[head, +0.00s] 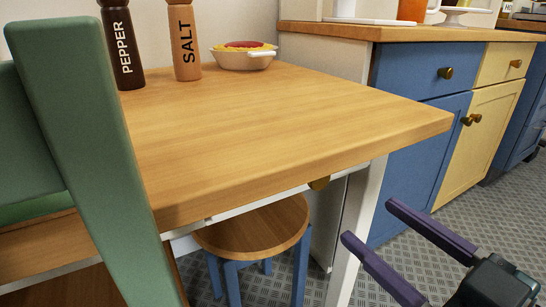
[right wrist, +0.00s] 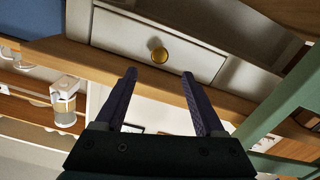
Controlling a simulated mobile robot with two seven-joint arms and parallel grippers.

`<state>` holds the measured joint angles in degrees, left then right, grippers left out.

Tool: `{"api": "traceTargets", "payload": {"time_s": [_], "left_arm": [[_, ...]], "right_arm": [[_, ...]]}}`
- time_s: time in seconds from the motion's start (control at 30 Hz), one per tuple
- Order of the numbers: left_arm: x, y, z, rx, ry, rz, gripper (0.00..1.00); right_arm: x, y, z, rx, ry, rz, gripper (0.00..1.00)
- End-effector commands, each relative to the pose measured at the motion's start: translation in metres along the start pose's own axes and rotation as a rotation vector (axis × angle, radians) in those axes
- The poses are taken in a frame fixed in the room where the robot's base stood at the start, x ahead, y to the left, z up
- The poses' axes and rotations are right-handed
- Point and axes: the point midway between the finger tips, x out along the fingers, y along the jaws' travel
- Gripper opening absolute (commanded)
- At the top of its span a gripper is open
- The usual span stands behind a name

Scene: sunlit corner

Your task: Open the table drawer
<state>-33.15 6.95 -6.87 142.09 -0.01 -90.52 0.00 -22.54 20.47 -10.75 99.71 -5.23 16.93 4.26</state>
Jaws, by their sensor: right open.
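The wooden table (head: 270,110) fills the middle of the head view. My right gripper (head: 370,220) is open and empty, to the right of and below the knob in the head view. In the right wrist view its fingertips (right wrist: 159,74) point at the knob, which lies beyond them and between their lines. My left gripper is not in view.
A green chair (head: 85,130) stands close at the left. A round stool (head: 255,228) with blue legs is under the table. Pepper (head: 123,45) and salt (head: 184,42) mills and a bowl (head: 244,58) stand on top. Blue and yellow cabinets line the back right; floor before them is clear.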

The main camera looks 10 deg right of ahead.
Motion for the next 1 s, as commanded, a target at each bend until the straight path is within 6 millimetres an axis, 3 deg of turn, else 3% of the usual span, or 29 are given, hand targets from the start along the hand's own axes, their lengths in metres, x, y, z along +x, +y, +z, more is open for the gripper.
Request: {"api": "traceTargets", "payload": {"time_s": [0.17,0.4,0.6,1.0], "left_arm": [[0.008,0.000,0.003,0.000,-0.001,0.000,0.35],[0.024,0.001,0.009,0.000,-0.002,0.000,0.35],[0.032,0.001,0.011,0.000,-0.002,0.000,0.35],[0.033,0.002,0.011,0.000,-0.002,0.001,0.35]], "right_arm": [[0.019,-0.001,0.000,-0.003,0.017,-0.002,0.71],[0.065,-0.001,0.000,-0.002,0.017,-0.002,0.71],[0.091,-0.001,-0.001,-0.001,0.013,-0.003,0.71],[0.098,-0.001,-0.003,0.000,0.011,-0.003,0.70]]}}
